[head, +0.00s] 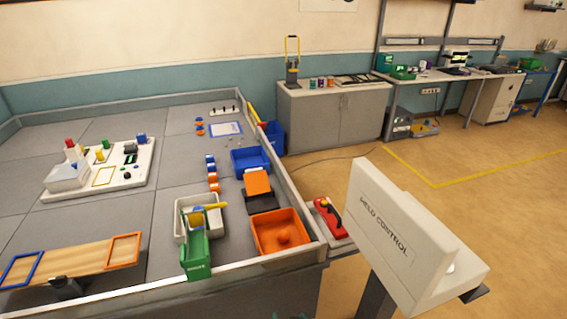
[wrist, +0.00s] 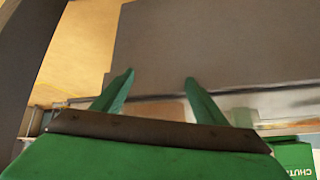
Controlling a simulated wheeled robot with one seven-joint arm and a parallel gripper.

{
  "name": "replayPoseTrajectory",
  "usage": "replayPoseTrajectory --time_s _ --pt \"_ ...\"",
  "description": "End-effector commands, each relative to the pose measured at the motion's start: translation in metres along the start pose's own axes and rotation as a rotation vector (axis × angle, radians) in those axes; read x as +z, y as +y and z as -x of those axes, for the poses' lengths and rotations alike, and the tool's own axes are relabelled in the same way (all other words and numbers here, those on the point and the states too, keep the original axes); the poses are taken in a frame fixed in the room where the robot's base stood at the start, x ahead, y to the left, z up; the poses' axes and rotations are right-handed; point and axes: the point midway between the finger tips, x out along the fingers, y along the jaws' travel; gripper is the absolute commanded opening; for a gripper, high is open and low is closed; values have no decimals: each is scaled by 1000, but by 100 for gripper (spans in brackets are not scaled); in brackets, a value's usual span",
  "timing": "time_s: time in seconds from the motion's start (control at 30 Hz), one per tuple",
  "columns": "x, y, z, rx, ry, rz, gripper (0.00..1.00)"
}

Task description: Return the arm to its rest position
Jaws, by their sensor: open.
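My gripper (wrist: 158,80) shows in the wrist view with its two green fingers spread apart and nothing between them. A plain grey surface fills the view beyond the fingertips, with a pale edge crossing behind the fingers. Part of the green chute (wrist: 294,156) shows at the lower right of that view. In the head view only small dark green bits show at the bottom edge, perhaps the fingertips; most of my arm is out of sight there.
The walled field table (head: 135,217) holds the green chute (head: 196,253), an orange bin (head: 280,234), a blue bin (head: 250,160) and a wooden beam (head: 75,259). A white field control console (head: 385,223) stands right of it. Open floor (head: 505,205) lies farther right.

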Motion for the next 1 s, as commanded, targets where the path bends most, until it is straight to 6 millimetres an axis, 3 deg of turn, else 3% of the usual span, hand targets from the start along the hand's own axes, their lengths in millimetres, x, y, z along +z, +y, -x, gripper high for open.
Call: replayPoseTrajectory --time_s 0.03,0.2,0.5,0.7,1.0 --pt "19 -1 6 7 14 0 66" --pt "64 -1 34 31 85 5 66" --pt "127 -6 104 62 214 19 66" --pt "155 -11 162 76 300 34 66" --pt "175 -22 264 84 431 59 66"
